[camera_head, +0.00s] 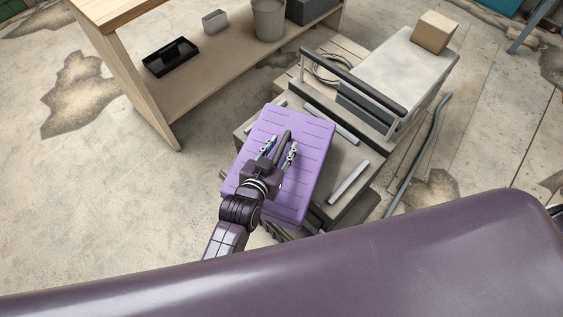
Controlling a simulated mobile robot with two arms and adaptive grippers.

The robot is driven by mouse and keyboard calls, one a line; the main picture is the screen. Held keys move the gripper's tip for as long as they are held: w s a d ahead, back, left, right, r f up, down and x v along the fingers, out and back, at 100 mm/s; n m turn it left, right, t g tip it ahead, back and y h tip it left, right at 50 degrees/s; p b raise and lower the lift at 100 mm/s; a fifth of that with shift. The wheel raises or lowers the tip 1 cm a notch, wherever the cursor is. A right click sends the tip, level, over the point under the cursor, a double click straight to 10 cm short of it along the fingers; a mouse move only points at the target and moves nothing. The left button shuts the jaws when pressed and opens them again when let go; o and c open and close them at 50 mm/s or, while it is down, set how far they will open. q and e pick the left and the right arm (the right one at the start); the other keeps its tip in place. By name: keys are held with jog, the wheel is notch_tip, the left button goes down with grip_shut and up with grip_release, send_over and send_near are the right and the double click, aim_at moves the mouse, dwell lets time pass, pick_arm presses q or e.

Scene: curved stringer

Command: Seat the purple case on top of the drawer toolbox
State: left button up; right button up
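The purple case (314,172) lies flat over the drawer toolbox (348,163), its dark handle (286,136) up. The case covers the left and middle of the grey toolbox top. Light bars show on the top beside the case. I cannot tell whether the case is fully seated or slightly above it. My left gripper (280,149) is above the case, one finger on each side of the handle. The fingers look apart, with purple surface showing between them and the handle. My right gripper is not in view.
A wooden shelf (190,82) with a black tray (171,57) and a bucket (268,19) is at the upper left. The left floor is clear.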

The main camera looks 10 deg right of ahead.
pick_arm(q)
grip_shut()
dwell(0.4)
jog(key=shift+w+r, duration=0.15)
jog(key=shift+r, duration=0.2)
